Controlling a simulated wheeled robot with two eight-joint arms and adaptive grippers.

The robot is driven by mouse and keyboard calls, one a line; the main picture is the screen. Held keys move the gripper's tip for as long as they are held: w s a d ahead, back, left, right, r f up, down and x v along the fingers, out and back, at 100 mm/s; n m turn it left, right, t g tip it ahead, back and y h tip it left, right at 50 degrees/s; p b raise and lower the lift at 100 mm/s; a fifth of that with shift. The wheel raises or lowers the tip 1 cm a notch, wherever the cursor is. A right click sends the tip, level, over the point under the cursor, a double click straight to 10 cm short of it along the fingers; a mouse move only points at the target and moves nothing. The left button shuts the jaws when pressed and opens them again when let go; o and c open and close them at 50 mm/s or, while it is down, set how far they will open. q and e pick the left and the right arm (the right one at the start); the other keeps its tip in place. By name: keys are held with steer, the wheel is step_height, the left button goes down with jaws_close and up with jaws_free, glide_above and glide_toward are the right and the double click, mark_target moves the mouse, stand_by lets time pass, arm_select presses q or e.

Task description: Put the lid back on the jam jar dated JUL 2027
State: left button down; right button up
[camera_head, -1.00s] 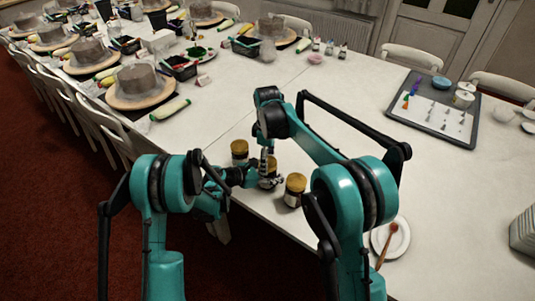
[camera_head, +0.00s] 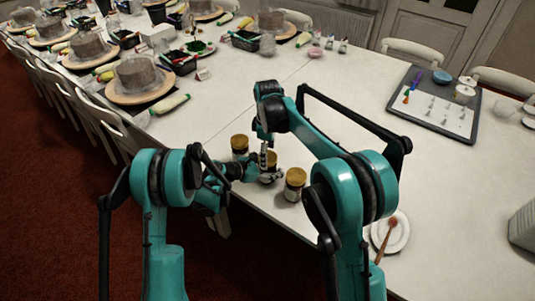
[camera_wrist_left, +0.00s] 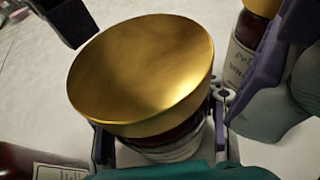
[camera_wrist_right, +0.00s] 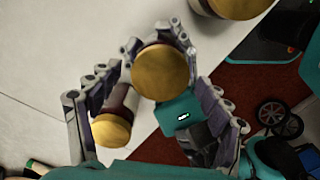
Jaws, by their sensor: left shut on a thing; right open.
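Three jars with gold lids stand near the table edge in the head view: a far jar (camera_head: 240,143), a middle jar (camera_head: 271,160) and a near jar (camera_head: 295,178). My left gripper (camera_head: 254,172) is shut around the middle jar's body. A gold lid (camera_wrist_left: 145,65) sits on top of this jar in the left wrist view, and the right wrist view shows the lid (camera_wrist_right: 160,72) from above. I cannot tell whether it is fully seated. My right gripper (camera_head: 266,154) is open above the middle jar, its fingers either side. The dates are unreadable.
The far and near jars stand close on either side of the grippers. A plate with a brush (camera_head: 391,232) lies at the near right. A grey tray (camera_head: 399,108) with nozzles is at the back right. The table centre is clear.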

steer(key=shift+r, duration=2.2)
steer(key=o, duration=0.5)
step_height(320, 180, up, 12)
steer(key=shift+f, duration=0.1)
arm_select(q)
steer(key=shift+c, duration=2.2)
jaws_free()
